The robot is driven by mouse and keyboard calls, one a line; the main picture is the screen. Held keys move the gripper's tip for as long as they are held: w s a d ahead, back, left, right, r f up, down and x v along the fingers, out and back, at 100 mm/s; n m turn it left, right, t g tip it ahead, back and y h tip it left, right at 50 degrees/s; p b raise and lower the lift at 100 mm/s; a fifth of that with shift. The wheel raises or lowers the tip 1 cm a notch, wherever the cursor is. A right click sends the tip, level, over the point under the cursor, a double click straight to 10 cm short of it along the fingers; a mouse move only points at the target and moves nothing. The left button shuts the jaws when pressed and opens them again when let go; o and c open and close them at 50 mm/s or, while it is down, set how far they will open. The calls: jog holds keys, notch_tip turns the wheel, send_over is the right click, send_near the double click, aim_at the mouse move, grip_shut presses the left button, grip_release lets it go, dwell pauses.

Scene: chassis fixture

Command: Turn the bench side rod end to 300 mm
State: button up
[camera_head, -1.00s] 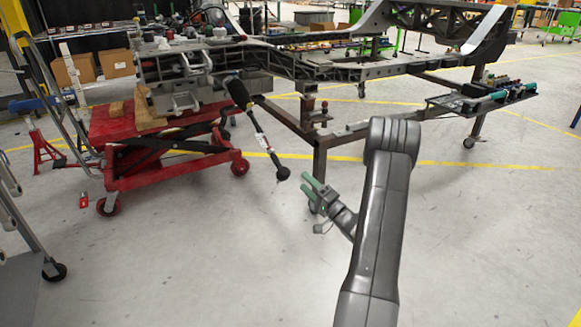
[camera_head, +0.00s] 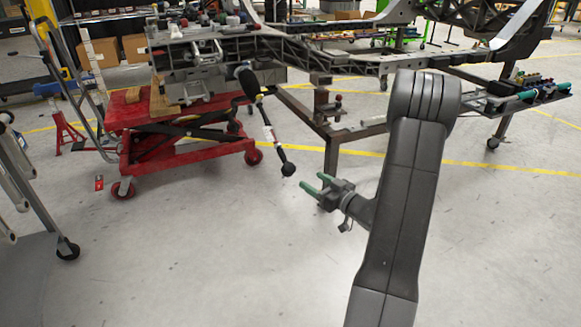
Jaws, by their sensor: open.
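A black rod with a pale, label-like middle section (camera_head: 267,128) hangs at a slant in front of the chassis fixture. Its lower ball-shaped rod end (camera_head: 288,169) is black and hangs free above the floor. Its thick upper end (camera_head: 248,82) is near the chassis frame. My gripper (camera_head: 312,186) has green fingers, spread apart and empty. In the picture it is just right of and below the lower rod end, with a small gap between them. I cannot tell the gap in depth. My arm hides part of the fixture.
A red lift table (camera_head: 190,148) stands under the left part of the chassis frame (camera_head: 300,50). A brown steel post (camera_head: 331,155) of the fixture stands behind my gripper. A grey cart (camera_head: 40,190) is at the left edge. The floor in front is clear.

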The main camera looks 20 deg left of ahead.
aim_at(291, 167)
jog(key=b+x, duration=0.1)
jog(key=x, duration=1)
jog(key=shift+a+b, duration=0.35)
jog(key=shift+c, duration=0.2)
